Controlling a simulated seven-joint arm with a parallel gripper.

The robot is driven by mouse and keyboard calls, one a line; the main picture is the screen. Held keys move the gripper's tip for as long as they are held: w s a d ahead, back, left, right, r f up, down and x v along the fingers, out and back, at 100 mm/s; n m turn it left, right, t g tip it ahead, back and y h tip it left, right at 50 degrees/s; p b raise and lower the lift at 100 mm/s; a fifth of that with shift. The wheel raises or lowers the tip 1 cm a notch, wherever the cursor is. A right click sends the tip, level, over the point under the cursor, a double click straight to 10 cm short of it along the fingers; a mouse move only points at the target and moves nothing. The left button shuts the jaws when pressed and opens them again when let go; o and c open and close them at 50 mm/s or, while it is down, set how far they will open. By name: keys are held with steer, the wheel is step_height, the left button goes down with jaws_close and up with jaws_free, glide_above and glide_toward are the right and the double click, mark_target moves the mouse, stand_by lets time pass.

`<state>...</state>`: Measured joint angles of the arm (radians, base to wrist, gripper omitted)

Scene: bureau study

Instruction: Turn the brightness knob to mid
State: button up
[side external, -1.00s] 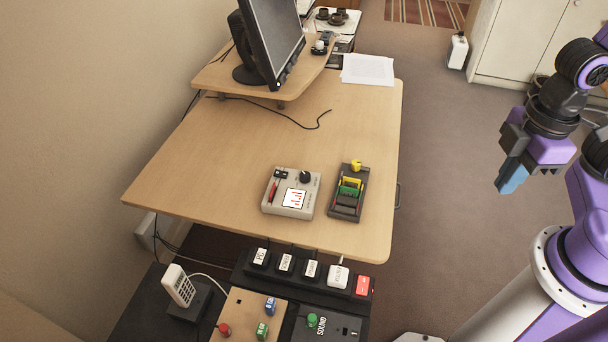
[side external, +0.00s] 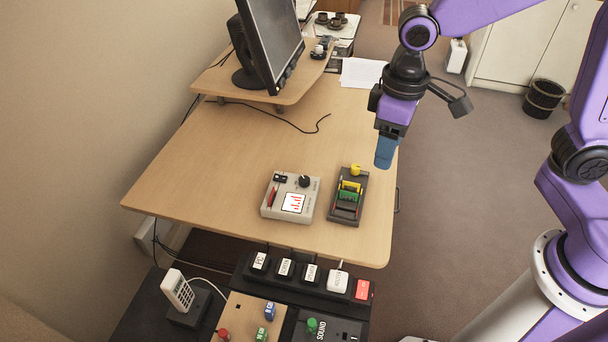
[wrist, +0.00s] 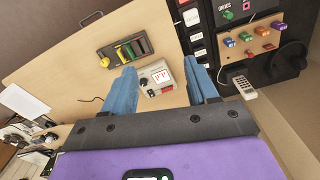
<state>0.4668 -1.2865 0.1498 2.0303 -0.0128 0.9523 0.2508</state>
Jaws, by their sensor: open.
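A grey box (side external: 278,207) with a small screen of red marks and a black round knob (side external: 304,181) sits on the desk. The monitor (side external: 271,38) on the raised shelf has small controls along its lower edge. I cannot read a label that marks either as brightness. My gripper (side external: 384,155), with blue fingers, hangs above the desk's right edge, to the right of the box and apart from it. In the wrist view my gripper (wrist: 163,90) is open and empty, and the grey box (wrist: 151,92) appears between the fingers, farther off.
A dark tray with yellow and green parts (side external: 348,196) stands right of the box. Papers (side external: 360,71) lie at the back of the desk. A power strip (side external: 310,285) and button panels (side external: 240,318) are at the front. Bare desk lies left of the box.

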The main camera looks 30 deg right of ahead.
steer(key=w+a+f+m, duration=0.2)
steer(key=w, duration=0.5)
steer(key=w+a+f+m, duration=0.2)
steer(key=w+m, duration=0.1)
steer(key=w, duration=0.4)
steer(key=m, duration=0.4)
glide_toward(304, 179)
step_height(304, 179, down, 9)
steer(key=shift+w+r, duration=0.15)
steer(key=shift+w, duration=0.05)
steer(key=c, duration=1.1)
